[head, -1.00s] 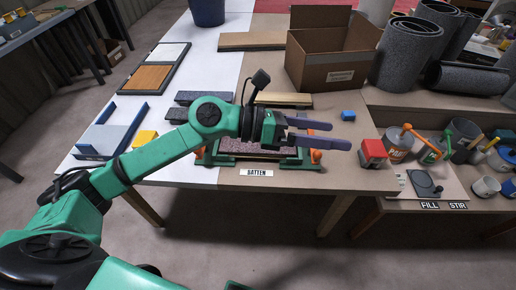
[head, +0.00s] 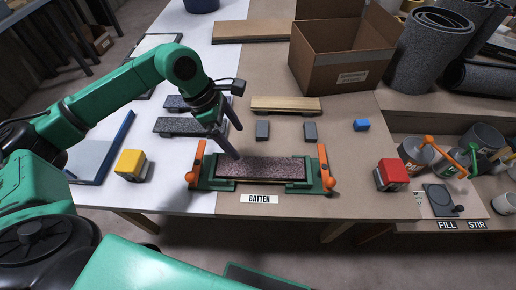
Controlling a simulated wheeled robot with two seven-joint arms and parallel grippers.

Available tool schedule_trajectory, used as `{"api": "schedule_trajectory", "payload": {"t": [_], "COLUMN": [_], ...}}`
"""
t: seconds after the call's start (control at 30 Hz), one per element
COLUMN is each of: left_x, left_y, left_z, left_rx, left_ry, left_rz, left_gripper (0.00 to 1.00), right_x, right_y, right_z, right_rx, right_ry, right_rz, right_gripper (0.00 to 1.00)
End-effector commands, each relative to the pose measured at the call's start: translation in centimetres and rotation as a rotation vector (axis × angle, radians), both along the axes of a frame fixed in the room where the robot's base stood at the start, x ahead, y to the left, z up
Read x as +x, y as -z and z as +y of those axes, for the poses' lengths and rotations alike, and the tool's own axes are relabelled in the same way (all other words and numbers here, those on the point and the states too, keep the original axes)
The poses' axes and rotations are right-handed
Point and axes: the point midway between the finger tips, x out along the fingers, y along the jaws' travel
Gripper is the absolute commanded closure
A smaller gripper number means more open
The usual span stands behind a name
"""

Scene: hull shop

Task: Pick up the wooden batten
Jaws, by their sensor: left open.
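A light wooden batten (head: 286,104) lies crosswise in the middle of the table, beyond two small grey blocks. A longer wooden plank (head: 250,31) lies farther back. My left gripper (head: 238,142) is open and empty, fingers pointing down, left of the batten and nearer to me. It is over the back left part of a green fixture (head: 200,180) with orange handles, which holds a dark speckled strip (head: 260,168). My right gripper is not in view.
A cardboard box (head: 340,70) stands behind the batten on the right. Dark sanding-like blocks (head: 180,126) lie to the left. The table between batten and blue block is clear.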

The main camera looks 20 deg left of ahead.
Motion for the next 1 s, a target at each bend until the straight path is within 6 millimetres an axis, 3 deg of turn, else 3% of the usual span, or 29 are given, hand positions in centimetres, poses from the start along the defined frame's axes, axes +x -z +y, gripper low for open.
{"api": "schedule_trajectory", "payload": {"t": [0.17,0.4,0.8,1.0], "left_x": [0.0,0.6,1.3,1.4], "left_y": [1.4,6.9,12.8,13.5], "left_z": [-0.8,-3.1,-5.4,-5.5], "left_rx": [-0.003,-0.004,-0.004,-0.003], "left_ry": [0.003,0.002,-0.001,0.000], "left_rz": [0.006,0.004,0.003,-0.001], "left_gripper": [0.00,0.00,0.00,0.00], "right_x": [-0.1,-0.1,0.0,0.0], "right_y": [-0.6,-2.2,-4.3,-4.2], "right_z": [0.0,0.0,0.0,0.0], "right_rx": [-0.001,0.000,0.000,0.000], "right_ry": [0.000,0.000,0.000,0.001], "right_rz": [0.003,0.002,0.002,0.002], "right_gripper": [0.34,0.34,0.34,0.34]}}
